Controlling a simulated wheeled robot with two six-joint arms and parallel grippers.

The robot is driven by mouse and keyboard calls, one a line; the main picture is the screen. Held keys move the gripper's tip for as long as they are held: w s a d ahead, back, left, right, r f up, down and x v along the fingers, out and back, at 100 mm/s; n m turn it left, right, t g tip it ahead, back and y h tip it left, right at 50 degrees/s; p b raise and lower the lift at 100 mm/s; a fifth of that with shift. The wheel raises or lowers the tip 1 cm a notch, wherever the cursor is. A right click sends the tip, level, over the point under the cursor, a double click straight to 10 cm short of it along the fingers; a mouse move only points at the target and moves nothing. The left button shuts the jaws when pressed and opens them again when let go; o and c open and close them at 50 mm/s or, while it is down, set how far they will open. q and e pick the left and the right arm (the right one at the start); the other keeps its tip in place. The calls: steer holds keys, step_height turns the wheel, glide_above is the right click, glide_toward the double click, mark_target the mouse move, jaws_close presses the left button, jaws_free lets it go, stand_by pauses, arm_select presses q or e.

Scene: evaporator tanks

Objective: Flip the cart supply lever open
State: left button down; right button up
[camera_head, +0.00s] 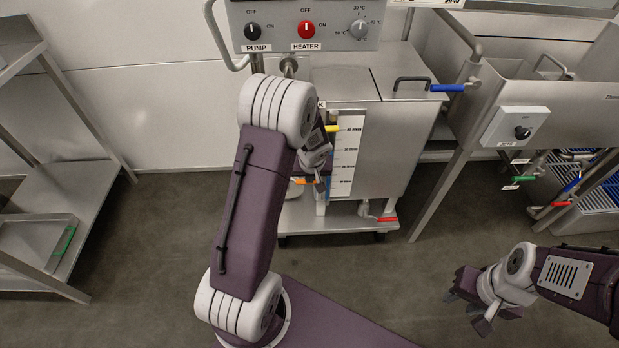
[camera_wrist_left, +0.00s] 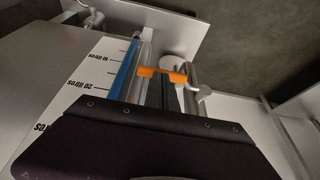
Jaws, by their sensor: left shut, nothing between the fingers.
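The steel cart tank (camera_head: 375,155) stands in the middle with a litre gauge on its front. An orange lever (camera_head: 299,181) shows low at its left side, partly behind my left arm. The orange lever also shows in the left wrist view (camera_wrist_left: 162,73), beside the blue gauge tube. A yellow lever (camera_head: 332,128) is higher, and a red lever (camera_head: 387,219) is near the cart's base. No label names the supply lever. My left gripper (camera_head: 320,186) is shut and empty, close to the orange lever; contact cannot be told. My right gripper (camera_head: 468,304) is open and empty, lower right.
A control panel (camera_head: 305,28) with pump and heater knobs is above the cart. A blue-handled lever (camera_head: 447,88) is right of the tank lid. A steel sink unit (camera_head: 585,100) stands right, a shelf rack (camera_head: 75,190) left. The floor between is clear.

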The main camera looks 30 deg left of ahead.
arm_select(q)
steer(key=s+a+f+m+g+y+b, duration=0.1)
steer(key=a+f+m+g+y+b, duration=0.1)
steer(key=f+y+b, duration=0.4)
steer(key=s+a+f+m+g+y+b, duration=0.1)
steer(key=a+f+g+y+b, duration=0.1)
steer(key=f+g+y+b, duration=0.2)
steer(key=shift+s+a+f+m+y+b, duration=0.2)
steer(key=shift+s+f+m+y+b, duration=0.2)
steer(key=shift+f+y+b, duration=1.55)
steer(key=shift+r+y+b, duration=0.25)
steer(key=shift+r+b, duration=0.2)
steer(key=shift+b, duration=0.2)
